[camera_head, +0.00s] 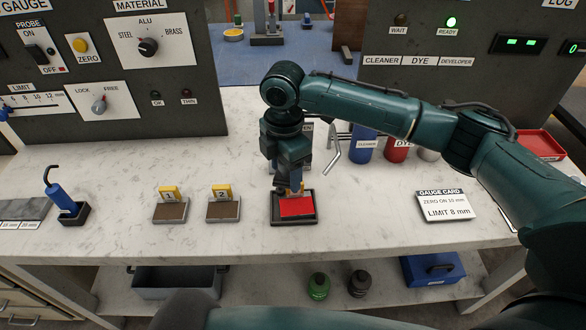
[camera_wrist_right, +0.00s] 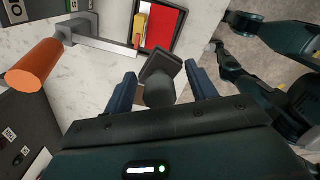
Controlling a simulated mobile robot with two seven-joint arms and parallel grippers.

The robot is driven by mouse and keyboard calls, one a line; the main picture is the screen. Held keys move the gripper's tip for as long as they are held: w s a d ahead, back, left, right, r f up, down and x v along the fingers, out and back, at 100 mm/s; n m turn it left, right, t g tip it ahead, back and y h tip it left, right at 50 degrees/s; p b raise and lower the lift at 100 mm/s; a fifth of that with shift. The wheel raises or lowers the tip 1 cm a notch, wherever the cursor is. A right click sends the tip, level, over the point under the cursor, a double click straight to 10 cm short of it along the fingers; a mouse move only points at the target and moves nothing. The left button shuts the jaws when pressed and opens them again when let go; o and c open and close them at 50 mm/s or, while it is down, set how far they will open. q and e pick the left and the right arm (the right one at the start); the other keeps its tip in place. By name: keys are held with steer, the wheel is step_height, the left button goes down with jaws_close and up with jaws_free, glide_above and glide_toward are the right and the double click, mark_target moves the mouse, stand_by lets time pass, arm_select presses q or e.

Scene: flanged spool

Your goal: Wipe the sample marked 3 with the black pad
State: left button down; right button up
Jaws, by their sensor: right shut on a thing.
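In the head view a sample with a red face (camera_head: 297,207) lies in a dark-rimmed holder at the middle of the bench. Its yellow tag is mostly covered by my right gripper, so its number is hidden. The red sample (camera_wrist_right: 167,27) also shows at the top of the right wrist view, with the yellow tag beside it. My right gripper (camera_wrist_right: 163,88) is shut on the black pad (camera_wrist_right: 166,65), a dark flat block with a rounded grip between the fingers. In the head view the gripper points down just behind the red sample. Contact cannot be told. My left gripper is not visible.
Brown samples marked 1 (camera_head: 170,212) and 2 (camera_head: 223,210) lie to the left. Blue (camera_head: 363,150) and red (camera_head: 397,150) bottles stand behind, right. A gauge card (camera_head: 446,205) lies right. A blue tool (camera_head: 62,197) stands far left. The front bench strip is clear.

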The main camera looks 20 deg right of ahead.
steer(key=shift+f+b, duration=0.3)
steer(key=shift+f, duration=0.4)
step_height(320, 180, down, 3)
steer(key=b, duration=0.2)
steer(key=shift+f+b, duration=0.1)
steer(key=shift+b, duration=0.25)
steer(key=shift+f+b, duration=0.3)
steer(key=shift+b, duration=0.15)
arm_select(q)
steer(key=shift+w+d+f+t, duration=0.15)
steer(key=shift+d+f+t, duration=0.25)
arm_select(e)
steer(key=shift+r, duration=0.15)
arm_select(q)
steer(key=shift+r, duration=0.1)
